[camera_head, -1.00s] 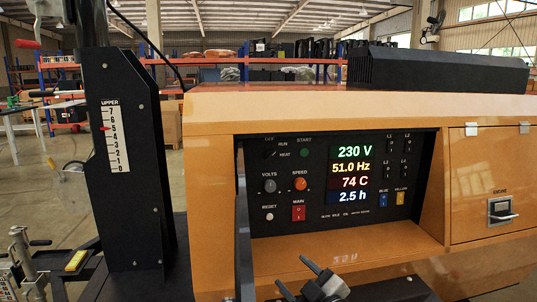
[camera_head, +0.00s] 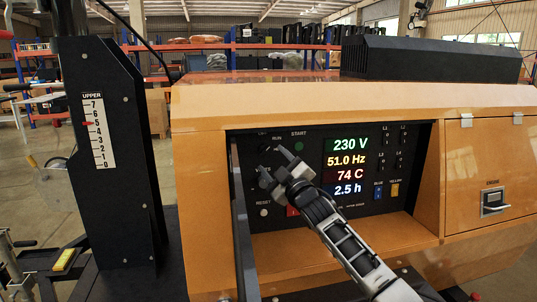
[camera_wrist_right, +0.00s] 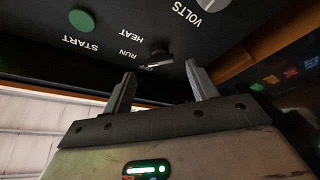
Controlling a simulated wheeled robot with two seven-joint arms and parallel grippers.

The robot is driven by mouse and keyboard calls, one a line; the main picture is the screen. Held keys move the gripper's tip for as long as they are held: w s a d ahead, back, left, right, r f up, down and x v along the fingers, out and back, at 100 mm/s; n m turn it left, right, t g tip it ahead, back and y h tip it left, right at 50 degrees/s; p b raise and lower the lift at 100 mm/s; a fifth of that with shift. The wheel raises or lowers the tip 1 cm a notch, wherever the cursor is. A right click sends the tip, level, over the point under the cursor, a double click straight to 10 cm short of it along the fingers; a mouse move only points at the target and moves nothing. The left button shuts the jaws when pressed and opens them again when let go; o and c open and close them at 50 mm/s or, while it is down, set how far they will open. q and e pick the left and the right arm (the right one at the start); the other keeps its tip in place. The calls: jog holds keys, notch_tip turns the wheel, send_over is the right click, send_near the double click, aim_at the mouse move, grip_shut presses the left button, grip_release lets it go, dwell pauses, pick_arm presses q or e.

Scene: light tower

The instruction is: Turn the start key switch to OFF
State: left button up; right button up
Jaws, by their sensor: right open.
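The start key switch (camera_wrist_right: 160,52) is a small black knob on the dark panel, with START, HEAT and RUN labels around it in the right wrist view. Part of the OFF lettering beside it is hard to read, and I cannot tell the exact key position. In the head view the switch (camera_head: 265,149) is small and dark at the panel's upper left. My right gripper (camera_head: 274,161) is open in front of the panel. In the wrist view its fingertips (camera_wrist_right: 161,72) are spread to either side of the switch, apparently short of it. My left gripper is not in view.
The green START button (camera_head: 299,147) and VOLTS knob (camera_wrist_right: 208,4) are close to the switch. A dark open panel door edge (camera_head: 241,215) stands just left of my gripper. The orange housing (camera_head: 205,190) frames the recess. Lit displays (camera_head: 346,167) are to the right.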

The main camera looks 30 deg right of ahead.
aim_at(266, 152)
jog(key=shift+x, duration=1.8)
jog(key=shift+c, duration=0.4)
jog(key=c, duration=0.9)
